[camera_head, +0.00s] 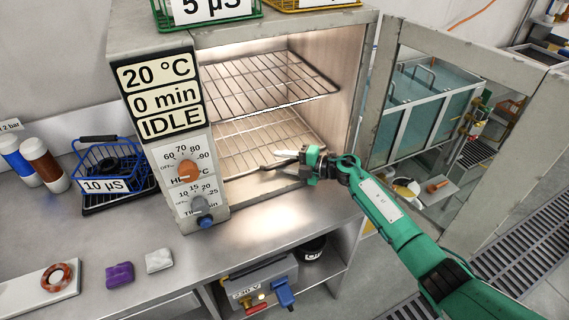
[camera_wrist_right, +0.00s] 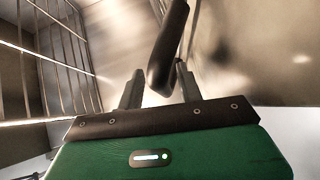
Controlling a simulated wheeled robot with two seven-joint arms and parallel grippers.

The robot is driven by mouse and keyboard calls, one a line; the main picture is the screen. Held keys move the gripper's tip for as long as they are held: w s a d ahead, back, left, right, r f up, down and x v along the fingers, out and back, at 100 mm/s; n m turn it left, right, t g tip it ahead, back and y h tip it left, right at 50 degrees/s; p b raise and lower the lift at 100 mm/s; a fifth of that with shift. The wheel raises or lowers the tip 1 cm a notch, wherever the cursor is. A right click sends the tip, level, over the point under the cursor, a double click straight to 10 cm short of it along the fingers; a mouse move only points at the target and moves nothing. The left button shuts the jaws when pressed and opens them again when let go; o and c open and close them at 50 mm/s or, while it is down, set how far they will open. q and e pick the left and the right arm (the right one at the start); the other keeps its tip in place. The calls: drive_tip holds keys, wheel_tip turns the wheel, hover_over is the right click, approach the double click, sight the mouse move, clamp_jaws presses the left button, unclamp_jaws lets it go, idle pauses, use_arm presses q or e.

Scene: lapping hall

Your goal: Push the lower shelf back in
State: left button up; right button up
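The lower shelf (camera_head: 240,152) is a wire rack inside the open, lit cabinet, below the upper wire shelf (camera_head: 258,84). My right gripper (camera_head: 287,160) reaches in from the right at the lower shelf's front right part. A dark bar shows at its fingertips there. In the right wrist view, a black curved bar (camera_wrist_right: 168,48) stands between the two parted fingers of my right gripper (camera_wrist_right: 160,85), with narrow gaps beside it. The bar's joint to the shelf is hidden. Shelf wires show at the left of that view. My left gripper is out of view.
The cabinet door (camera_head: 460,62) stands open at the right, beside my right arm. The control panel (camera_head: 172,140), reading IDLE, is left of the opening. A blue wire basket (camera_head: 112,160) and two bottles stand on the steel bench.

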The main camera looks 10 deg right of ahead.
drive_tip(key=shift+s+f, duration=0.1)
drive_tip(key=shift+s, duration=0.05)
drive_tip(key=shift+s+d+p, duration=0.15)
drive_tip(key=shift+s+p, duration=0.25)
drive_tip(key=shift+s, duration=0.1)
drive_tip(key=s+d+p, duration=0.1)
drive_tip(key=s, duration=0.2)
drive_tip(key=s+d+p, duration=0.1)
drive_tip(key=s, duration=0.2)
drive_tip(key=s+d+p, duration=0.1)
drive_tip(key=s+p, duration=0.1)
drive_tip(key=s, duration=0.1)
drive_tip(key=shift+d, duration=0.15)
drive_tip(key=s+d+r, duration=0.1)
drive_tip(key=s+d, duration=1.1)
drive_tip(key=s, duration=0.4)
drive_tip(key=shift+s+d, duration=0.15)
drive_tip(key=shift+s, duration=0.05)
